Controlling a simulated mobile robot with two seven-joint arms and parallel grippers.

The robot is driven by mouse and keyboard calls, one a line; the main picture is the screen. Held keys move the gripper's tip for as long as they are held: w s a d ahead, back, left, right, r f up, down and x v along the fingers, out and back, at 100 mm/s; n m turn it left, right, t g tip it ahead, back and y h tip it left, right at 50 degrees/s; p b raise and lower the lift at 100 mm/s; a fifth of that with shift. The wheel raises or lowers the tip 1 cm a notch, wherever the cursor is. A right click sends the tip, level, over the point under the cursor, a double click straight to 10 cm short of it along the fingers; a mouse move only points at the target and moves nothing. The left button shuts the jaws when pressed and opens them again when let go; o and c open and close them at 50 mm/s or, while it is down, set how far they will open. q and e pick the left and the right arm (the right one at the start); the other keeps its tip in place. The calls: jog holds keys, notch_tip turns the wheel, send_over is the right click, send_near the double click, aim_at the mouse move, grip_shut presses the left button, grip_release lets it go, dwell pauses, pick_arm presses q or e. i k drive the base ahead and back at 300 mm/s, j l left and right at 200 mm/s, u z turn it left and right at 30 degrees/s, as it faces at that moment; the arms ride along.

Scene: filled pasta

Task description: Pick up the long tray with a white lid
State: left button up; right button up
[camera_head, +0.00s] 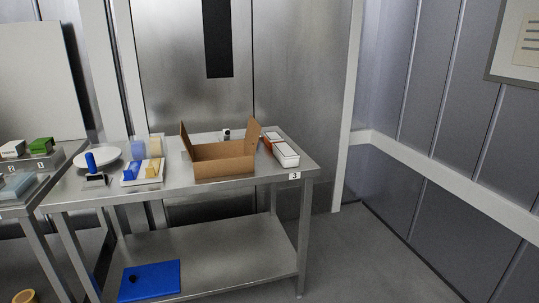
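A long, narrow tray with a white lid (286,153) lies at the right end of the metal table (225,185), close to the table's corner marked 3. Behind it, and partly hidden by the cardboard box, is an orange-red and white item (269,138); I cannot tell whether it is a separate tray. The open cardboard box (224,168) stands just left of the white-lidded tray, with its flaps raised. Neither of my grippers is in view.
Left on the table are a white plate (97,158), a blue cylinder (91,162) and a white tray with blue and yellow items (142,172). A blue board (150,280) lies on the lower shelf. Another table stands far left. The floor (385,255) to the right is clear.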

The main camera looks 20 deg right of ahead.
aim_at(284, 153)
jog(key=i+l+u, duration=0.15)
jog(key=u, duration=0.15)
jog(key=i+l+u, duration=0.1)
jog(key=l+u, duration=0.2)
jog(key=i+l+u, duration=0.1)
jog(key=l, duration=0.35)
jog(key=l+u, duration=0.15)
jog(key=l, duration=0.25)
jog(key=i+l, duration=0.1)
jog(key=l, duration=0.5)
jog(key=i+l+u, duration=0.1)
jog(key=l, duration=0.45)
jog(key=i+l, duration=0.15)
jog(key=l, duration=0.45)
jog(key=i+l+u, duration=0.1)
jog(key=l, duration=0.5)
